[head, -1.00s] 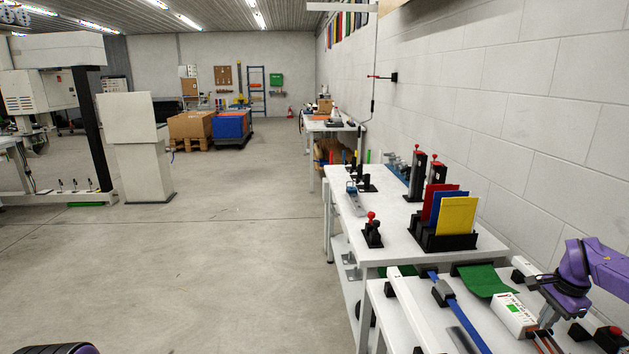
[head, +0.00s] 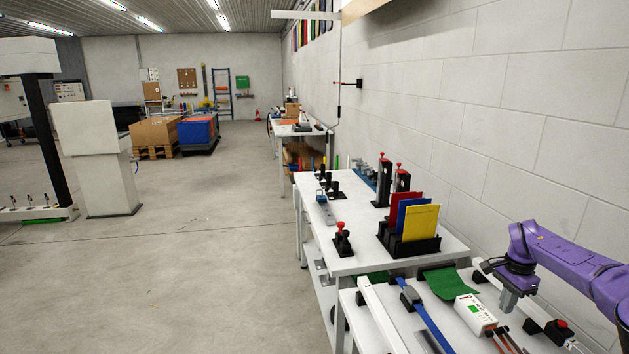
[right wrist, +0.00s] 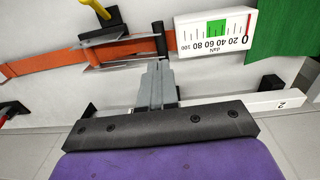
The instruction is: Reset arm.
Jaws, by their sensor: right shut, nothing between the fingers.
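My right gripper (head: 510,300) hangs from the purple arm at the right of the head view, above the near white table (head: 540,345). It is shut and empty. In the right wrist view its grey fingers (right wrist: 160,82) lie together, with a white gauge box (right wrist: 215,32) and orange strap (right wrist: 120,50) just beyond the tips. The gauge box also shows in the head view (head: 476,314), left of the gripper. My left gripper is not in view.
A black rack (head: 408,243) with red, blue and yellow panels stands on the farther table (head: 360,225). A green cloth (head: 450,283), a blue strap (head: 427,318) and a white bar (head: 382,315) lie on the near table. The wall bounds the right; open floor (head: 180,280) is at left.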

